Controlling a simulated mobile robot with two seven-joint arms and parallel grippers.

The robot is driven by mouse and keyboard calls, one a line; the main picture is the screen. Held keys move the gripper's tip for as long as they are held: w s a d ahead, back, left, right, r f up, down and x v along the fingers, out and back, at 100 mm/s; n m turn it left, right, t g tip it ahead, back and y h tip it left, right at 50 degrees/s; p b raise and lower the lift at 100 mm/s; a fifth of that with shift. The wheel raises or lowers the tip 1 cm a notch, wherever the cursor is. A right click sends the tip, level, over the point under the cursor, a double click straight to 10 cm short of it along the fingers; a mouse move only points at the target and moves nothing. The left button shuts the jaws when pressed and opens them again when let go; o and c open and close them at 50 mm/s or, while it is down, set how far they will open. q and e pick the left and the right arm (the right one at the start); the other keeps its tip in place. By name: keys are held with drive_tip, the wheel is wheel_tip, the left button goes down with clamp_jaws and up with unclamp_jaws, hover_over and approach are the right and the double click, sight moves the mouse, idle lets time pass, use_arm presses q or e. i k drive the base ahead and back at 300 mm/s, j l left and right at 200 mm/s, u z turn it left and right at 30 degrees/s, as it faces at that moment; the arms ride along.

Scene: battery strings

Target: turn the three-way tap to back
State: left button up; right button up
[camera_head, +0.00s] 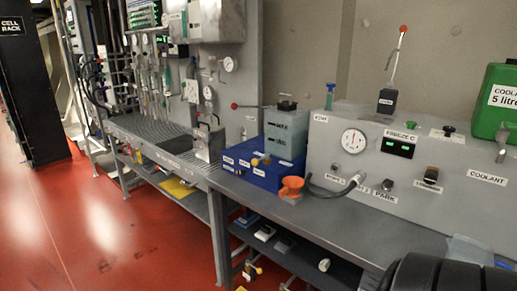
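No fitting in view is clearly marked as the three-way tap, and the small labels are too blurred to read. Neither gripper shows in the view.
An orange funnel (291,187) and a black hose (328,191) are at the console's front. A green coolant container (497,101) stands at the right. Dark rounded parts (430,274) block the lower right corner. The red floor (100,235) at left is open.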

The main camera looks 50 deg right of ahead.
sight(254, 162)
drive_tip(key=k+l+z, duration=0.15)
drive_tip(key=z, duration=0.95)
